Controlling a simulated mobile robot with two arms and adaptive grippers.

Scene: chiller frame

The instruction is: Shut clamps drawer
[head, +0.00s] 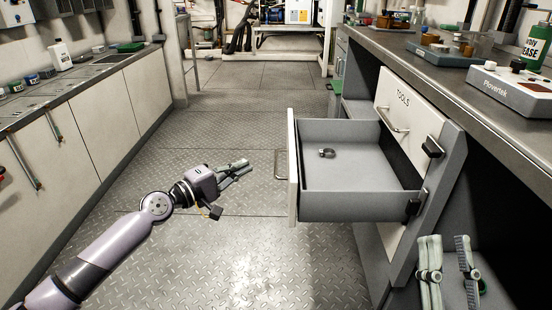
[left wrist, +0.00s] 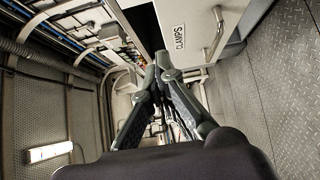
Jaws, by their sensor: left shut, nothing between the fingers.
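The clamps drawer (head: 360,207) is pulled well out of the cabinet at the right in the head view. A small metal clamp (head: 327,153) lies inside it. The front has a bar handle (head: 281,164). The left wrist view shows the "CLAMPS" label on the drawer front (left wrist: 190,22). My left gripper (head: 247,167) is shut and empty, to the left of the handle, with its fingertips pointing toward the drawer front and a gap between. My right gripper (head: 446,238) is open and empty at the lower right, near the cabinet side.
A shut "TOOLS" drawer (head: 408,108) is above the open drawer. A worktop (head: 400,48) with a power unit (head: 512,88) and a green bottle (head: 536,40) runs along the right. White cabinets (head: 100,105) line the left. The metal floor (head: 225,130) between is clear.

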